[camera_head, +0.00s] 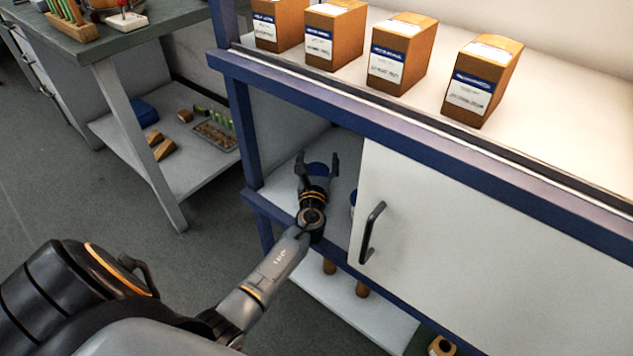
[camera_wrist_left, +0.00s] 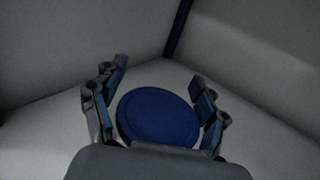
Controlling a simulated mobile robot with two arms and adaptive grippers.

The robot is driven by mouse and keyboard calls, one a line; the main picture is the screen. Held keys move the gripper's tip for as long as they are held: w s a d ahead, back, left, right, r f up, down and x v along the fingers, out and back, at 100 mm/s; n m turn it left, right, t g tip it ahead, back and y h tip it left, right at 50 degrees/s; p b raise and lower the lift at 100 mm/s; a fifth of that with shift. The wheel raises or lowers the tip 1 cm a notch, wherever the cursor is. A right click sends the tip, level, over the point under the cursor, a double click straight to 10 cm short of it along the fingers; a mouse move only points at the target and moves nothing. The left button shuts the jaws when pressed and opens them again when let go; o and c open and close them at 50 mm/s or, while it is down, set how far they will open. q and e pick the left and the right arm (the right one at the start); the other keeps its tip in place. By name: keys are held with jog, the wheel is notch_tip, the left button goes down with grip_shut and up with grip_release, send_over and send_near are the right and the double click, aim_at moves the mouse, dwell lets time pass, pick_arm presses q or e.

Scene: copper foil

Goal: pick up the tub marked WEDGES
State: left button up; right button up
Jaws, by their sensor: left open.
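My left gripper (camera_head: 317,172) reaches into the open cabinet compartment and is open. In the left wrist view my left gripper (camera_wrist_left: 158,98) has one finger on each side of a round blue lid (camera_wrist_left: 157,116). The lid shows between the fingers, and I cannot tell whether they touch it. In the head view the blue lid (camera_head: 316,168) is partly hidden by the gripper. No label is readable, so I cannot tell whether this is the tub marked WEDGES. A second blue-and-white item (camera_head: 353,198) is mostly hidden behind the door edge. My right gripper is not in view.
A white sliding door (camera_head: 480,215) with a dark handle (camera_head: 372,232) covers the compartment's right side. The blue frame rail (camera_head: 430,130) runs above the opening. Several brown boxes (camera_head: 400,52) stand on the top. A workbench (camera_head: 100,40) stands at the left.

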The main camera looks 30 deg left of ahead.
pick_arm(q)
jog(key=c, duration=1)
jog(key=shift+c, duration=0.7)
